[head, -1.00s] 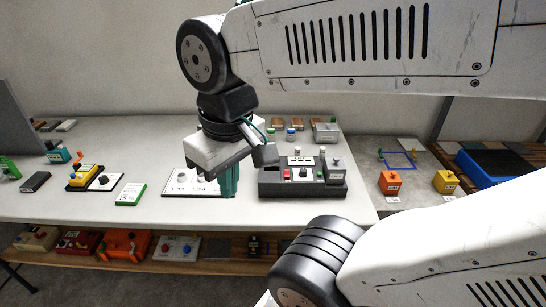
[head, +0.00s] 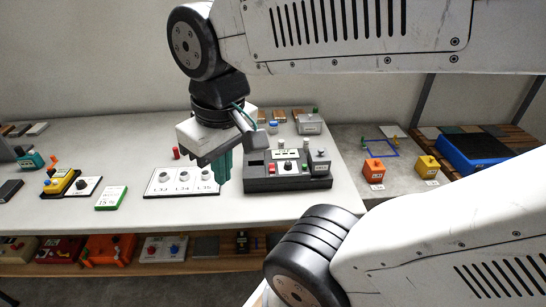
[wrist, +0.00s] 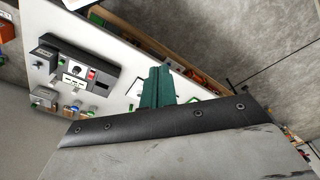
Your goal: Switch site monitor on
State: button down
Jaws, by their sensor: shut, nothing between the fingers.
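A dark grey box (head: 258,185) stands on the white table, with a red button, a black knob and a pale label on top. I take it to be the site monitor, but cannot read its label. In the wrist view it shows tilted at the left (wrist: 62,58), with its red switch (wrist: 91,74). My gripper (head: 223,178) has teal fingers pointing down, shut and empty. It is left of the box, above the right end of a white panel, part of which it hides. In the wrist view the fingers (wrist: 157,72) are apart from the box.
The white panel (head: 160,190) carries several round knobs. A green-edged card (head: 111,198) and a yellow device (head: 60,182) lie further left. A grey metal box (head: 310,124) stands behind. Orange (head: 373,168) and yellow (head: 427,166) blocks sit on the right-hand table. The front table strip is clear.

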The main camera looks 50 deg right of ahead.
jog(key=w+d+m, duration=0.2)
jog(key=w+d, duration=0.2)
jog(key=w, duration=0.1)
jog(key=m+h, duration=0.2)
jog(key=m, duration=0.6)
send_over(271, 165)
jog(key=s+a, duration=0.2)
jog(key=s+a+x, duration=0.1)
jog(key=a+x, duration=0.1)
jog(key=x, duration=0.7)
jog(key=shift+d+f, duration=0.2)
jog(key=shift+d, duration=0.05)
jog(key=shift+n, duration=0.3)
jog(key=x, duration=1.4)
jog(key=shift+a, duration=0.15)
